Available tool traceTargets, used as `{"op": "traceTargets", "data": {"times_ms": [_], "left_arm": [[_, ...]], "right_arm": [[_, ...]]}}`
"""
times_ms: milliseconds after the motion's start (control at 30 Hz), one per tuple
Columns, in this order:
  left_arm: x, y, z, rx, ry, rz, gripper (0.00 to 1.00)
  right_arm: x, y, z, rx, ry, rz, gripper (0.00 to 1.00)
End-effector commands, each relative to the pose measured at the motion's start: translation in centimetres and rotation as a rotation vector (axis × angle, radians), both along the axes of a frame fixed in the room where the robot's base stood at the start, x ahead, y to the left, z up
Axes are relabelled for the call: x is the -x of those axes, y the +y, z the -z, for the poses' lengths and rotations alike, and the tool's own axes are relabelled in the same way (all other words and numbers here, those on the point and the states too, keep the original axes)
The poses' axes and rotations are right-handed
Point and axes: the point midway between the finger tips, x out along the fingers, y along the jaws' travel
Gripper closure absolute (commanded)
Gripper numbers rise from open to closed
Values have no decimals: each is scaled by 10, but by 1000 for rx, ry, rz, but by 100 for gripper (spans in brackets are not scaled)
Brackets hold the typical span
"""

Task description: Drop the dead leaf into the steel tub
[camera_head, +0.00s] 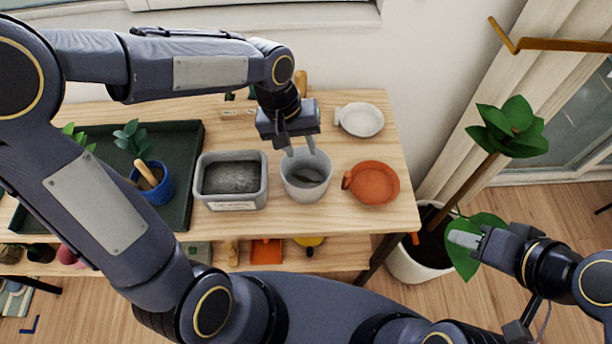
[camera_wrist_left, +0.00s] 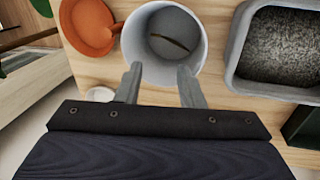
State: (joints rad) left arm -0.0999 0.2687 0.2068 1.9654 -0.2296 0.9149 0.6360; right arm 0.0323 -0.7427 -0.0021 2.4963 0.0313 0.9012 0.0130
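The steel tub (camera_head: 325,188) is a round light-grey tub on the wooden table, and it also shows in the left wrist view (camera_wrist_left: 199,30). The dead leaf (camera_wrist_left: 170,42) is a thin brown sliver inside the tub's rim, seen also in the head view (camera_head: 304,180). I cannot tell whether it touches the tub's floor. My left gripper (camera_head: 299,151) is above the tub's back edge, its fingers apart with nothing between them; they also show in the left wrist view (camera_wrist_left: 160,72). My right gripper (camera_head: 465,238) is off the table's right side, its finger gap not clear.
A grey rectangular planter (camera_head: 232,203) stands left of the tub. An orange dish (camera_head: 376,184) stands right, a white dish (camera_head: 361,120) behind. A dark green tray (camera_head: 186,205) holds a blue pot (camera_head: 155,185). A potted plant (camera_head: 410,262) stands by my right gripper.

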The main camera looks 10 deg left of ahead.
Motion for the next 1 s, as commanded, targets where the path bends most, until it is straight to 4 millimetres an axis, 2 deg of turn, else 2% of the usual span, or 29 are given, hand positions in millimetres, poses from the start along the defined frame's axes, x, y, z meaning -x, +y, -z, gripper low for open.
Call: {"op": "traceTargets", "data": {"times_ms": [167,433,600,1000], "left_arm": [[0,2,-9,0,-3,-1,65],[2,12,-53,1,-5,-1,65],[3,17,-71,1,-2,0,65],[4,18,-76,0,0,0,65]], "right_arm": [[0,0,-1,0,0,0,64],[0,0,-3,0,0,0,64],[0,0,-4,0,0,0,64],[0,0,-4,0,0,0,64]]}}
